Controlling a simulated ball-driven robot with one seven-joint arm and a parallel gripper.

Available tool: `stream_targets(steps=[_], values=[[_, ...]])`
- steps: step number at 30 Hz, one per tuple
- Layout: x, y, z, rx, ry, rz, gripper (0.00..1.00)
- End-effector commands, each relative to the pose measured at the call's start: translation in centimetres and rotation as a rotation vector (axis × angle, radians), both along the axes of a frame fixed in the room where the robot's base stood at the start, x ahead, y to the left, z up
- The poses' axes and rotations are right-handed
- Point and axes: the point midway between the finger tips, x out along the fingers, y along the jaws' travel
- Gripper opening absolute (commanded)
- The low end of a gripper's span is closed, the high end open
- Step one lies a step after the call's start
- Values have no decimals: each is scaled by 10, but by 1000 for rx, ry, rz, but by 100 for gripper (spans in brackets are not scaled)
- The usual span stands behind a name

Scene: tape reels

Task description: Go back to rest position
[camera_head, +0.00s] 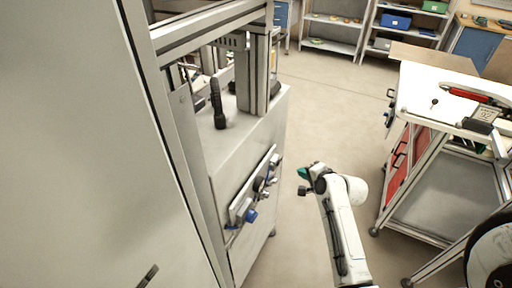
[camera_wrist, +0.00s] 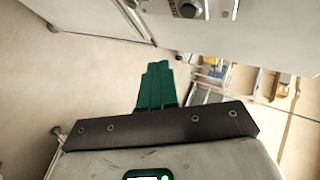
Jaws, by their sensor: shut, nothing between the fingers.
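My gripper (camera_head: 304,173) is at the end of my white arm, low in the middle of the head view. It hangs over the open floor, just right of the grey machine cabinet (camera_head: 250,165) and apart from it. In the wrist view its two green fingers (camera_wrist: 156,86) lie side by side, closed together, with nothing between them. No tape reel shows in or beside the gripper.
Blue-knobbed valves (camera_head: 250,214) stick out of the cabinet side left of my gripper. A white-topped workbench (camera_head: 440,85) with red drawers stands at right. Shelves (camera_head: 333,28) stand at the back. The floor (camera_head: 330,110) between is clear.

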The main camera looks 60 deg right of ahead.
Motion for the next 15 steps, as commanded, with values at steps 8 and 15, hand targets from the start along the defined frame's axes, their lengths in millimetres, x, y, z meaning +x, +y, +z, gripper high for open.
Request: stream_targets(steps=[8,15], values=[[1,2,0,-2,4,6,0],[21,83,-21,-87,223,317,0]])
